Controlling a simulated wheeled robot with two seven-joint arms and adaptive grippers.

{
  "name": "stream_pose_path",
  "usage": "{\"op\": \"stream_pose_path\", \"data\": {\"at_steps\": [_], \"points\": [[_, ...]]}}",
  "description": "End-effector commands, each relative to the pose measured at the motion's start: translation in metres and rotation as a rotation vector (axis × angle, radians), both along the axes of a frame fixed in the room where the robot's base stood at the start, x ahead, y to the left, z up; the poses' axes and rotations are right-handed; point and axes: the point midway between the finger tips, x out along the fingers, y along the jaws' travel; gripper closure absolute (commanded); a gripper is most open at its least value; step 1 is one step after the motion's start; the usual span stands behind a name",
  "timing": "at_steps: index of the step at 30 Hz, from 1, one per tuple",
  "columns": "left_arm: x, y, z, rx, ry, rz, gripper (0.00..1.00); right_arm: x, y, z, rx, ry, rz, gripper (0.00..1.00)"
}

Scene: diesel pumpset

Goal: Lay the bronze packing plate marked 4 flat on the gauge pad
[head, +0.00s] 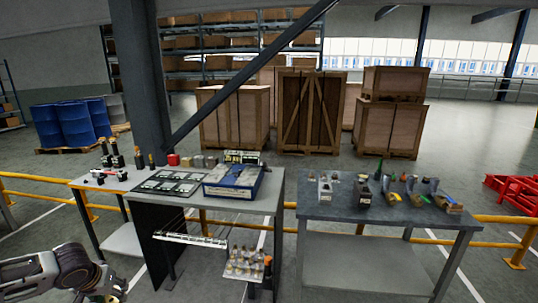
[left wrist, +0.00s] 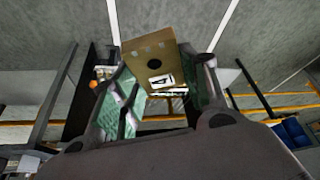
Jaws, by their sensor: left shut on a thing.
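My left gripper (left wrist: 158,95) is shut on a bronze plate (left wrist: 153,50) in the left wrist view. The plate has a dark round hole, small notches near its far edge and a white label (left wrist: 163,80) with a black mark that looks like a 4. The plate stands between the two green-padded fingers. In the head view my left gripper (head: 112,292) is low at the left edge, below and apart from the left table; the plate is not clear there. I cannot tell which item is the gauge pad. My right gripper is not in view.
The left table (head: 270,196) bears a dark panelled mat (head: 166,184), a blue instrument box (head: 236,181) and small parts along its back. A shelf of bottles (head: 244,262) hangs at its front. The right table (head: 330,211) holds several bins. Yellow rails (head: 35,196) run behind.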

Motion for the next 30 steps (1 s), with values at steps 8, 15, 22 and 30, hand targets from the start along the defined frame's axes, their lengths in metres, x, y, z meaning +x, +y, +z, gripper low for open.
{"op": "stream_pose_path", "data": {"at_steps": [8, 15, 22, 30], "points": [[-0.005, 0.014, 0.001, -0.002, -0.005, 0.022, 0.99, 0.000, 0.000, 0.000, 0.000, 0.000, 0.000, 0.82], [-0.010, 0.024, -0.001, -0.002, -0.004, 0.036, 0.99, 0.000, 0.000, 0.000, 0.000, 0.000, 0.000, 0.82], [-0.015, 0.031, -0.003, -0.002, -0.004, 0.046, 0.99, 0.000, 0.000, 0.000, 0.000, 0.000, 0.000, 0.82], [-0.021, 0.039, -0.006, -0.003, -0.004, 0.059, 0.99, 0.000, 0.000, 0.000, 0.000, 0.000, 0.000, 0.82]]}}
